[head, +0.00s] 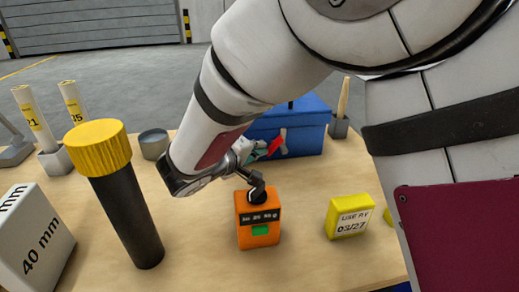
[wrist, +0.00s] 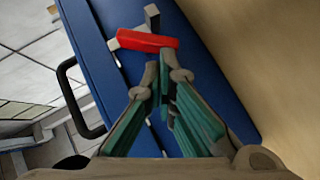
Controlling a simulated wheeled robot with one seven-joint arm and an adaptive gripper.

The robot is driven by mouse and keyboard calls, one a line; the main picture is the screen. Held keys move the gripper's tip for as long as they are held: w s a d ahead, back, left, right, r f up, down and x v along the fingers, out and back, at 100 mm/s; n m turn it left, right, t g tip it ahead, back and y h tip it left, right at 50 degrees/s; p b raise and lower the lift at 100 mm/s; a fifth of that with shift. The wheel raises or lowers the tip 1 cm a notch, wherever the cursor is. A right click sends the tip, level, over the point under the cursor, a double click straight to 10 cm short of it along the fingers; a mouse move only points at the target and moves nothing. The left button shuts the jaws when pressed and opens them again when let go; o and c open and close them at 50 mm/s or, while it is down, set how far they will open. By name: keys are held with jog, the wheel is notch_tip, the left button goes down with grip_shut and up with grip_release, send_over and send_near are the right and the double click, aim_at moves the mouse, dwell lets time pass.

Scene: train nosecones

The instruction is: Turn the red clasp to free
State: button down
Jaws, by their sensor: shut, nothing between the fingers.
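The red clasp (wrist: 146,41) is a short bar on the face of the blue box (wrist: 222,105). In the wrist view it lies crosswise, with light grey metal showing at its left end and a dark grey post just beyond it. The clasp also shows in the head view (head: 275,144), slanted on the front of the blue box (head: 303,127). My gripper (wrist: 161,66) is shut and empty, its fingertips right at the near edge of the clasp; I cannot tell if they touch it. In the head view my gripper (head: 262,153) is partly hidden by my arm.
An orange device (head: 258,217) stands just in front of my gripper, and a yellow block (head: 349,216) stands to its right. A black cylinder with a yellow cap (head: 120,190) and a white 40 mm block (head: 32,240) stand left. A dark handle (wrist: 75,100) sticks out from the box.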

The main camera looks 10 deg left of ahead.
jog(key=shift+a+f+n+t+h+b, duration=0.1)
jog(key=shift+f+n+t+h+b, duration=0.65)
jog(key=shift+b, duration=2)
jog(key=shift+f+n+t+h+b, duration=0.4)
jog(key=shift+n+t+h+b, duration=0.45)
jog(key=shift+b, duration=1.15)
